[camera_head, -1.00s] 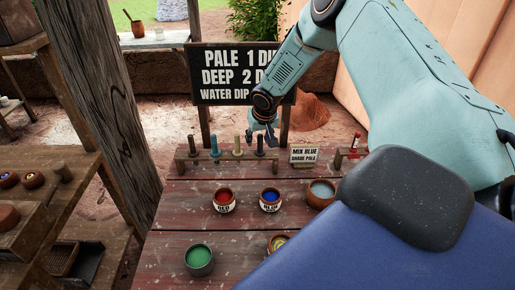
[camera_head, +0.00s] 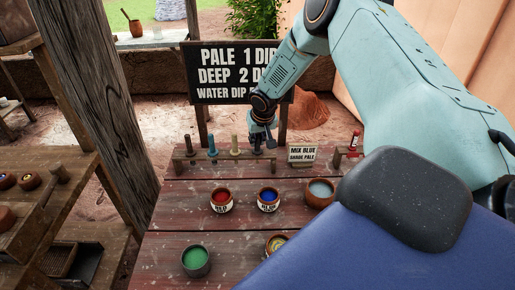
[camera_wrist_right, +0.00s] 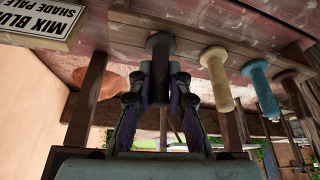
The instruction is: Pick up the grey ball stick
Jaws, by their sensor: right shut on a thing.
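The grey ball stick (camera_head: 257,149) stands upright at the right end of the row of sticks in a wooden rack at the back of the table. In the right wrist view the grey stick (camera_wrist_right: 160,48) lies between the fingers of my right gripper (camera_wrist_right: 160,88). In the head view my right gripper (camera_head: 263,138) is at the top of that stick, shut on it. My left gripper is not in view.
Cream (camera_head: 235,145), blue (camera_head: 212,146) and brown (camera_head: 188,146) sticks stand to the left in the rack. A small sign (camera_head: 302,154) is to the right. Pots of red (camera_head: 221,201), blue (camera_head: 268,200) and green (camera_head: 196,261) stand in front.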

